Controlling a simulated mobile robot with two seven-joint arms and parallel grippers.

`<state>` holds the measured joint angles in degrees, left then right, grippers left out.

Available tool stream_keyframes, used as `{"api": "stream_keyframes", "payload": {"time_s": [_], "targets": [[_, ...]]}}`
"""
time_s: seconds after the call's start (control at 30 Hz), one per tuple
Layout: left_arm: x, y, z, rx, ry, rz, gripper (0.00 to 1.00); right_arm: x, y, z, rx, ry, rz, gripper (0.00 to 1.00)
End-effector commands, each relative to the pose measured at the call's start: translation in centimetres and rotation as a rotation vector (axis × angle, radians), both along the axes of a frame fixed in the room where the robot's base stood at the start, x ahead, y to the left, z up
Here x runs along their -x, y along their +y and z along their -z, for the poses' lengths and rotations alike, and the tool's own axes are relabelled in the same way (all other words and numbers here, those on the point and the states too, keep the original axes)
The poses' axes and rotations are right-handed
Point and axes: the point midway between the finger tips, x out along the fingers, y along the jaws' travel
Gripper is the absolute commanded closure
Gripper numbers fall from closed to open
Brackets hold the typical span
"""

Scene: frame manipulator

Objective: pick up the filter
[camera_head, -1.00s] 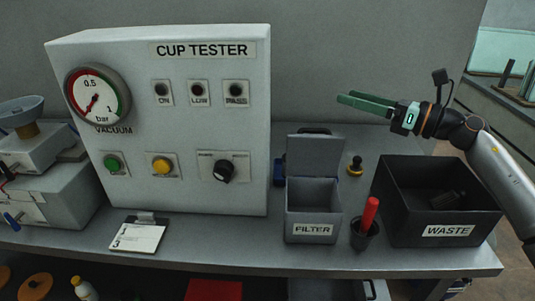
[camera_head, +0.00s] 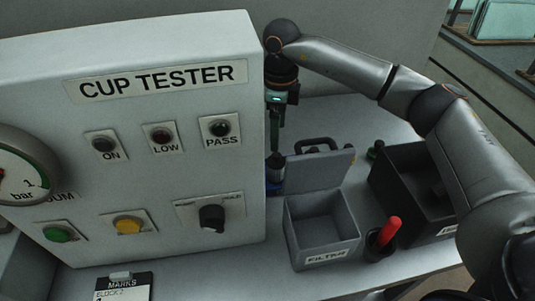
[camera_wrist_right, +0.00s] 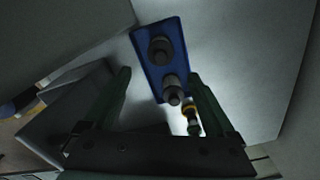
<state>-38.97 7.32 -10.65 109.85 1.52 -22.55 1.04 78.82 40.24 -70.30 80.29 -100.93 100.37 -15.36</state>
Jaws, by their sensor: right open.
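A blue holder (camera_wrist_right: 178,55) with two upright grey, dark-topped cylindrical parts (camera_wrist_right: 160,47) shows in the wrist view; these may be filters, but no label tells. In the head view the holder (camera_head: 274,187) is partly hidden behind the right edge of the cup tester. My right gripper (camera_head: 277,147) points down above it, open. In the wrist view its fingers (camera_wrist_right: 160,76) are apart, with the nearer cylinder appearing between them; contact is not visible. The grey box labelled FILTER (camera_head: 325,252) stands with its lid up and looks empty. My left gripper is not in view.
The large cup tester (camera_head: 160,120) stands close left of my right gripper. A black WASTE bin (camera_head: 400,165) with a dark item inside and a red-handled tool (camera_head: 388,232) in a black cup stand to the right. A black handle (camera_head: 315,145) is behind the box lid.

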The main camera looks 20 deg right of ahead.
Motion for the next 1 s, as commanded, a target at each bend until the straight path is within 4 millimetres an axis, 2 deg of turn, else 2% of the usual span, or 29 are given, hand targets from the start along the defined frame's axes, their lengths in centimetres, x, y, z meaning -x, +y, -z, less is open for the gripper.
{"api": "stream_keyframes", "payload": {"time_s": [0.3, 0.57, 0.8, 1.0], "targets": [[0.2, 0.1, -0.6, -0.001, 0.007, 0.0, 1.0, 0.2, 0.1, 5.7, 0.002, 0.013, 0.001, 0.09], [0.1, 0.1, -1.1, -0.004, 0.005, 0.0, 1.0, 0.1, 0.1, 7.7, 0.001, 0.011, -0.001, 0.09], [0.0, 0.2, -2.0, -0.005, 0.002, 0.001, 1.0, 0.0, -0.1, 11.3, 0.0, 0.01, -0.001, 0.09], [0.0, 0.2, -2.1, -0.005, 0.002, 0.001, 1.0, -0.1, 0.0, 12.3, -0.001, 0.007, -0.002, 0.09]]}}
